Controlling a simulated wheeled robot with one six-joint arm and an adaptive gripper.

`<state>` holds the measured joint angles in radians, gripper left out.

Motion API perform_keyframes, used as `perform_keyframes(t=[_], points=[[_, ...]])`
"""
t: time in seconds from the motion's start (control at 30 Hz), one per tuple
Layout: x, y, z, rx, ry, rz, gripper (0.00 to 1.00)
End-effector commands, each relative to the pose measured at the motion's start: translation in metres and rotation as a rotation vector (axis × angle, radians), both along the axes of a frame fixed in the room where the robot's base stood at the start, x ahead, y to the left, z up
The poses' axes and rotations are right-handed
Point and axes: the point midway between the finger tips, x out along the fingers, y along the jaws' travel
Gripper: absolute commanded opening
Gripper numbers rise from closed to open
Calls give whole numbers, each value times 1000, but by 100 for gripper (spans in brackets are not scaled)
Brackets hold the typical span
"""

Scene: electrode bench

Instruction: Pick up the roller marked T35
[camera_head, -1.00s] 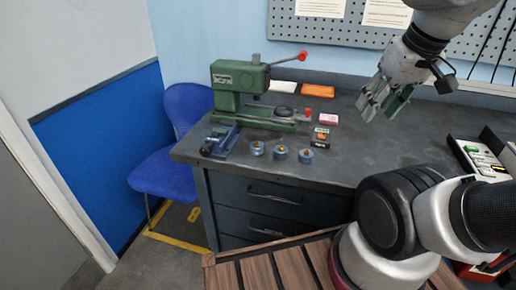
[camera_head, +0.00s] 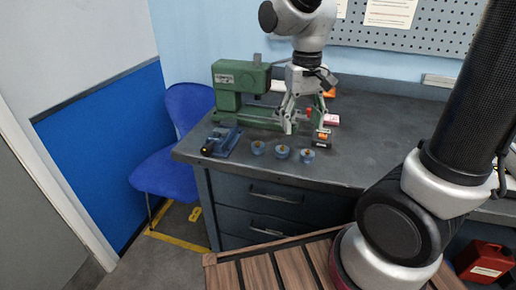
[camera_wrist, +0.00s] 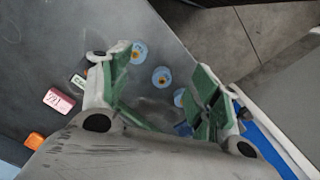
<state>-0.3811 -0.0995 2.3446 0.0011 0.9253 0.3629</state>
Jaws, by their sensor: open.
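Three small blue rollers with yellowish centres stand in a row near the bench's front edge: the left one (camera_head: 257,148), the middle one (camera_head: 281,152) and the right one (camera_head: 307,156). I cannot read any marking, so I cannot tell which is T35. In the wrist view they appear as blue discs between my fingers: one at the top (camera_wrist: 139,52), one in the middle (camera_wrist: 161,77) and one partly visible lower right (camera_wrist: 179,97). My gripper (camera_head: 303,124) is open and empty, pointing down above the bench behind the rollers.
A green press (camera_head: 228,82) stands behind, partly covered by my gripper. A blue vise (camera_head: 221,142) sits left of the rollers. The bench (camera_head: 375,135) is clear at right.

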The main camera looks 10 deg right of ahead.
Motion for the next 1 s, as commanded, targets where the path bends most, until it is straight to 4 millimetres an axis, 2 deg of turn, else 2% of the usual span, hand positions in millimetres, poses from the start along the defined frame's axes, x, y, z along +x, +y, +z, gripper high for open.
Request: perform_keyframes(t=[0.03, 0.1, 0.2, 0.33, 0.5, 0.67, 1.0], points=[[15, 20, -16, -19, 31, -81, 62], [36, 48, -37, -45, 48, -271, 62], [63, 74, -55, -62, 35, -584, 62], [89, 86, -49, -27, -13, -961, 62], [95, 89, -46, -9, -30, -1251, 62], [95, 89, -54, -12, -28, -1329, 62], [95, 86, -101, -14, -27, -1328, 62]])
